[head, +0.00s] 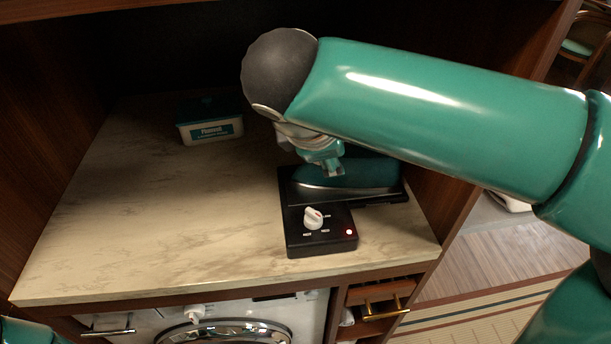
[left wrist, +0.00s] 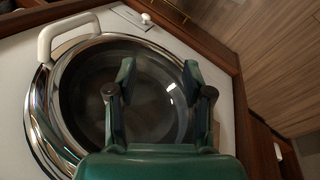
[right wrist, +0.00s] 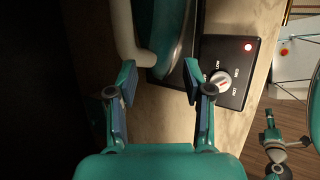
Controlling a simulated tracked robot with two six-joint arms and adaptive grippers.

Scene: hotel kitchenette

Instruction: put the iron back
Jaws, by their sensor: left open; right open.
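The teal iron (head: 352,178) rests on its black base (head: 325,243) at the right of the counter. The base has a white dial and a lit red light. In the right wrist view the iron (right wrist: 168,40) and its pale handle (right wrist: 122,35) are just beyond my fingertips, beside the base's dial panel (right wrist: 228,75). My right gripper (head: 325,168) is open at the iron; in its wrist view its fingers (right wrist: 158,82) stand apart, with no grip on the handle. My arm hides part of the iron. My left gripper (left wrist: 158,78) is open and empty before the washer door.
A white tub with a teal label (head: 210,125) stands at the back of the marble counter (head: 150,215). The counter's left and middle are clear. Below are the washer (head: 225,330) and a drawer with a brass handle (head: 385,312). Wooden side walls enclose the counter.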

